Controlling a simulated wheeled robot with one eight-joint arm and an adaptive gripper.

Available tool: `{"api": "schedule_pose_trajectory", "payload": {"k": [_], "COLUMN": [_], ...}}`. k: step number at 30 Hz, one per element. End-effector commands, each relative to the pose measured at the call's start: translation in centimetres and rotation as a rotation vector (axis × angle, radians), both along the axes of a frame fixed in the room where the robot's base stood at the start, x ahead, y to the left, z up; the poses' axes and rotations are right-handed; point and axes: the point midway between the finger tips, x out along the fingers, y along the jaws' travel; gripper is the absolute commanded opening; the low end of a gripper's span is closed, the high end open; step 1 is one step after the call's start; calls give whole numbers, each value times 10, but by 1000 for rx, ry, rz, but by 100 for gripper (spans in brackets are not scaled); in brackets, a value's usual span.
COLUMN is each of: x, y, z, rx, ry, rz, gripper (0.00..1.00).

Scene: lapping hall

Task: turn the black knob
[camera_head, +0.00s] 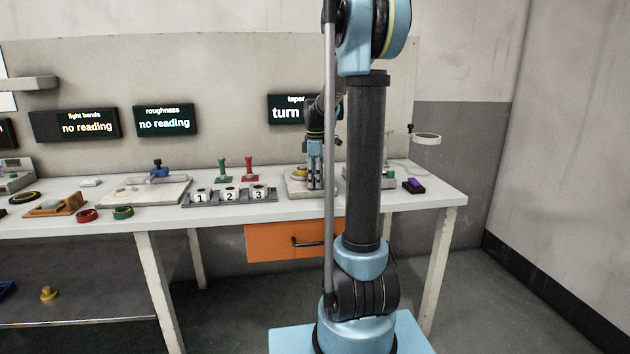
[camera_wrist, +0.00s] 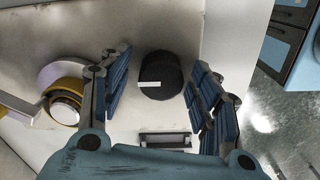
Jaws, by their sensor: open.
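The black knob (camera_wrist: 160,72) is a short dark cylinder with a white mark on its side, standing on a pale surface in the wrist view. My gripper (camera_wrist: 158,82) is open, with one blue-padded finger on each side of the knob. Gaps show between the knob and both fingers. In the head view my gripper (camera_head: 315,172) points down over the right part of the bench, and the knob cannot be made out there. A display labelled "taper" (camera_head: 285,109) behind it shows the word "turn", the rest hidden by my arm.
A yellow ring around a metal cylinder (camera_wrist: 62,105) stands left of my gripper. A dark slotted piece (camera_wrist: 165,141) lies just below the knob in the wrist view.

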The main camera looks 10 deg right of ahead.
Motion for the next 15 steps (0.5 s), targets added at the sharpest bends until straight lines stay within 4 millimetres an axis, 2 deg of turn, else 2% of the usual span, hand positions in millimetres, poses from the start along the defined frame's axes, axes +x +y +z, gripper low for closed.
{"api": "schedule_pose_trajectory", "payload": {"k": [3, 9, 15], "x": [0, 0, 0], "y": [0, 0, 0], "z": [0, 0, 0], "rx": [0, 0, 0], "ry": [0, 0, -1], "rz": [0, 0, -3], "gripper": [57, 13, 13]}}
